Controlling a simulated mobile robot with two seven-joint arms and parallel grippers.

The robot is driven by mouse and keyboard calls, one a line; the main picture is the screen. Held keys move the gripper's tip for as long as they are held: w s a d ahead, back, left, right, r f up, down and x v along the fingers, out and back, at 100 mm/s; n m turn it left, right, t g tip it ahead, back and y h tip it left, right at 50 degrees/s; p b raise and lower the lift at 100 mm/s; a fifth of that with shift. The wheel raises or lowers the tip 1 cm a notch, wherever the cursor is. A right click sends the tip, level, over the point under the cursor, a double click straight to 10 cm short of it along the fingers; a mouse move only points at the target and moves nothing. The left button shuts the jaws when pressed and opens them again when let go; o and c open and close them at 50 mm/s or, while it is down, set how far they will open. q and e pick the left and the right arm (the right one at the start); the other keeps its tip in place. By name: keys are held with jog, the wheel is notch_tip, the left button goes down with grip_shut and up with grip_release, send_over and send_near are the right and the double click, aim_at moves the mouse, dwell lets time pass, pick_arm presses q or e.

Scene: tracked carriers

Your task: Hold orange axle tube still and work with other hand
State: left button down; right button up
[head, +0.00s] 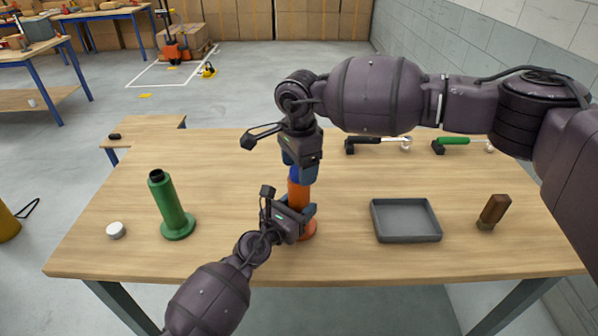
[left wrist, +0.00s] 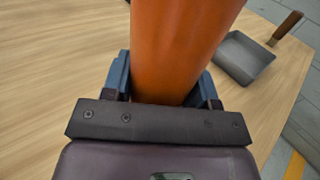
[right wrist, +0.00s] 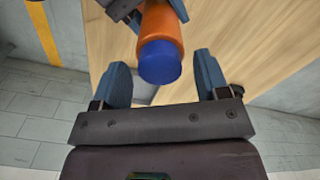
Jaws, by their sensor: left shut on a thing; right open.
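The orange axle tube (head: 298,196) stands upright on the table on a round foot, with a blue cap (right wrist: 159,62) on its top end. My left gripper (head: 296,213) is shut around the tube's lower part; in the left wrist view the orange tube (left wrist: 178,45) fills the space between the blue fingers. My right gripper (head: 300,165) is above the tube's top. In the right wrist view its fingers (right wrist: 168,80) are open on either side of the blue cap, with gaps visible. In the head view the right fingers partly hide the cap.
A green tube (head: 170,205) on a foot and a white round cap (head: 115,230) stand at the left. A grey tray (head: 408,238) and a brown-handled object (head: 493,211) are at the right. A black-handled tool (head: 378,141) and a green-handled tool (head: 462,142) lie at the back.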

jog(key=m, duration=0.5)
jog(key=shift+m, duration=0.4)
jog(key=shift+c, duration=0.5)
jog(key=c, duration=0.7)
jog(key=n, duration=0.7)
jog(key=shift+n, duration=1.4)
jog(key=n, duration=0.4)
jog(key=shift+c, duration=0.2)
jog(key=n, duration=0.4)
jog(key=shift+n, duration=0.9)
